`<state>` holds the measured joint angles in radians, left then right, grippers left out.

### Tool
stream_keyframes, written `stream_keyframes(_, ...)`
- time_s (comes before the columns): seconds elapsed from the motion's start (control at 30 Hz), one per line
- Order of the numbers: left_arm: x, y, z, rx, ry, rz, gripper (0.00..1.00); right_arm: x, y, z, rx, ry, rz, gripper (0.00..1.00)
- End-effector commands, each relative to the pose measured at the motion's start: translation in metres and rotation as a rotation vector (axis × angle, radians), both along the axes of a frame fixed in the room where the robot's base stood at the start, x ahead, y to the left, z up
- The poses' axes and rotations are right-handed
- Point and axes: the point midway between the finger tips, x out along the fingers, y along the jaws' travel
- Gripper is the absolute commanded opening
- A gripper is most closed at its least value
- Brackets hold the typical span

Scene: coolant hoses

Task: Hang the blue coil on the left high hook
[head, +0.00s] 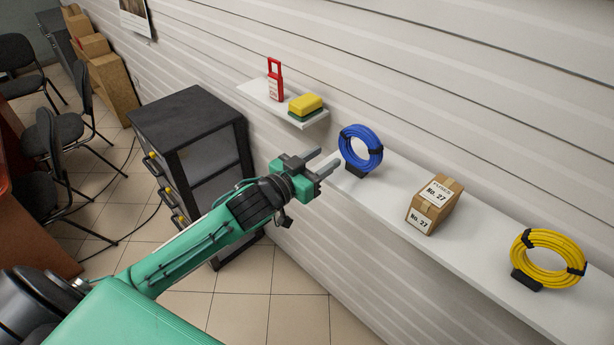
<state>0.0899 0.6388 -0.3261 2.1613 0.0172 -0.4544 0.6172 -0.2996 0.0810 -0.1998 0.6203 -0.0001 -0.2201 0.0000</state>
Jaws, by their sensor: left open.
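The blue coil (361,148) stands upright on a small black holder near the left end of the long white shelf (395,208). Black ties wrap the coil. My left gripper (330,164) is open, with its two grey fingers pointing right toward the coil. The fingertips are close to the coil's left side, with nothing seen between them. I cannot tell whether they touch it. No hook can be made out in this view. My right gripper is not in view.
A cardboard box (434,206) and a yellow coil (547,259) stand further right on the shelf. A black drawer cabinet (190,150) stands left. Chairs and boxes are farther left.

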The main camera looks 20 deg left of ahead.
Motion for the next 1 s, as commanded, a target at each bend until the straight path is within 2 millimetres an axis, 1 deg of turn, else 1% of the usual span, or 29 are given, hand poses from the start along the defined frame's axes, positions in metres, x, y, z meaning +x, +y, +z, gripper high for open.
stream_keyframes(0.03, -0.009, 0.003, -0.004, 0.000, 0.001, 0.000, 0.43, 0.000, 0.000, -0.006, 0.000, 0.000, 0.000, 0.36)
stream_keyframes(0.1, -0.019, 0.007, -0.003, 0.002, 0.002, -0.001, 0.43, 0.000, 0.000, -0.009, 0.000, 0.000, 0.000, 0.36)
stream_keyframes(0.3, -0.036, 0.013, -0.002, 0.000, 0.001, 0.001, 0.43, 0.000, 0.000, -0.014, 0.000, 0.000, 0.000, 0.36)
stream_keyframes(0.43, -0.040, 0.015, 0.000, 0.001, 0.000, 0.000, 0.43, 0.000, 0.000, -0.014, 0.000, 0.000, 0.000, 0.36)
stream_keyframes(0.63, -0.041, 0.015, 0.000, 0.000, 0.000, 0.000, 0.43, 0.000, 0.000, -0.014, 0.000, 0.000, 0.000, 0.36)
stream_keyframes(0.73, -0.039, 0.016, -0.006, 0.000, 0.008, 0.006, 0.43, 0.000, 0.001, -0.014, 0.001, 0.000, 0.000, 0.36)
stream_keyframes(0.77, -0.037, 0.017, -0.012, 0.000, 0.014, 0.011, 0.43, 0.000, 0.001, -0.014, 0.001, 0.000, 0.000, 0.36)
stream_keyframes(0.87, -0.028, 0.022, -0.048, 0.009, 0.053, 0.042, 0.43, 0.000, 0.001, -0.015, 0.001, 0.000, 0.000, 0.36)
stream_keyframes(0.97, -0.020, 0.028, -0.113, 0.028, 0.126, 0.088, 0.43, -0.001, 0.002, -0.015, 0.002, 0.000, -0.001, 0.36)
stream_keyframes(1.0, -0.019, 0.029, -0.148, 0.040, 0.168, 0.108, 0.43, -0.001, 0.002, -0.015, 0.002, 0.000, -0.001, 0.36)
